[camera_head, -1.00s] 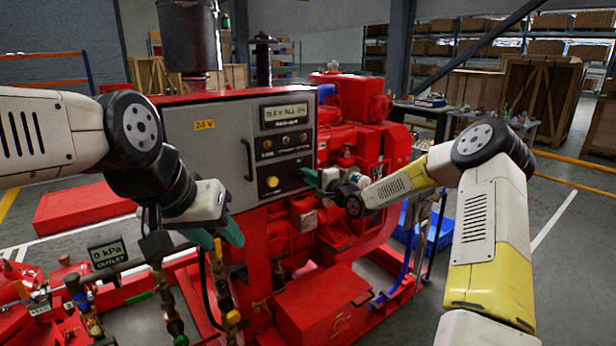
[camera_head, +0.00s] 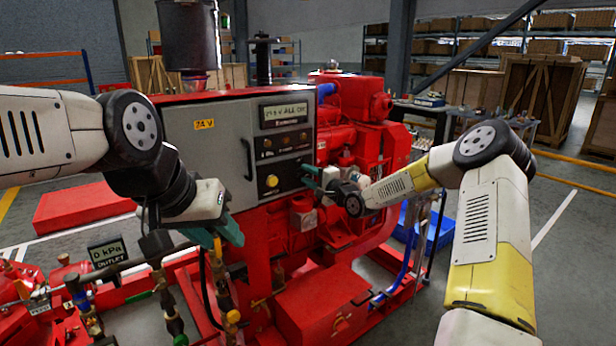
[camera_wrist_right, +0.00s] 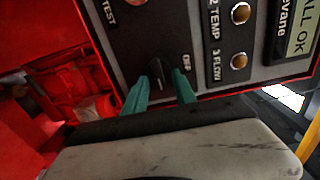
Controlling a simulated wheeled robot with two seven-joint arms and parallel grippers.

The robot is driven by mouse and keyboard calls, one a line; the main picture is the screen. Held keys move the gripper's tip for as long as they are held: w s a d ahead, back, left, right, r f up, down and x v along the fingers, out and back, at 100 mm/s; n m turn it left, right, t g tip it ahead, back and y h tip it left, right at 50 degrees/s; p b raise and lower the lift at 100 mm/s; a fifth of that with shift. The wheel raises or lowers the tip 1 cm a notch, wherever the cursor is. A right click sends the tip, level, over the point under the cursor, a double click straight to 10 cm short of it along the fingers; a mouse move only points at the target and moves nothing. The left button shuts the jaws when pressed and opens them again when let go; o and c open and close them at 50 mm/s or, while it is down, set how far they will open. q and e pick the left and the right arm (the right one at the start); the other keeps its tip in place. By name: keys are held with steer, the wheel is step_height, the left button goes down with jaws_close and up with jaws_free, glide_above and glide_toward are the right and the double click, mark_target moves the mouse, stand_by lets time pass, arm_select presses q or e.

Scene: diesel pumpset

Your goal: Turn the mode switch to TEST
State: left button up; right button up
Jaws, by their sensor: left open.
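The black mode switch knob (camera_wrist_right: 158,72) is on the grey control panel (camera_head: 216,160), between the right gripper's fingers in the right wrist view. The OFF label (camera_wrist_right: 187,62) is just right of the knob there, and TEST (camera_wrist_right: 108,14) is up to the left. I cannot tell which label the knob points to. My right gripper (camera_wrist_right: 160,88) has its teal fingers apart on either side of the knob; contact is unclear. In the head view, this gripper (camera_head: 311,177) hides the switch. My left gripper (camera_head: 224,238) is open and empty, in front of the panel's lower left.
The panel has a display (camera_head: 285,113), a black handle (camera_head: 247,159) and a yellow button (camera_head: 271,181) close left of my right gripper. The red engine (camera_head: 350,140) stands behind and right.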

steer(key=v, duration=0.7)
steer(key=shift+s+d, duration=0.25)
steer(key=shift+s, duration=0.05)
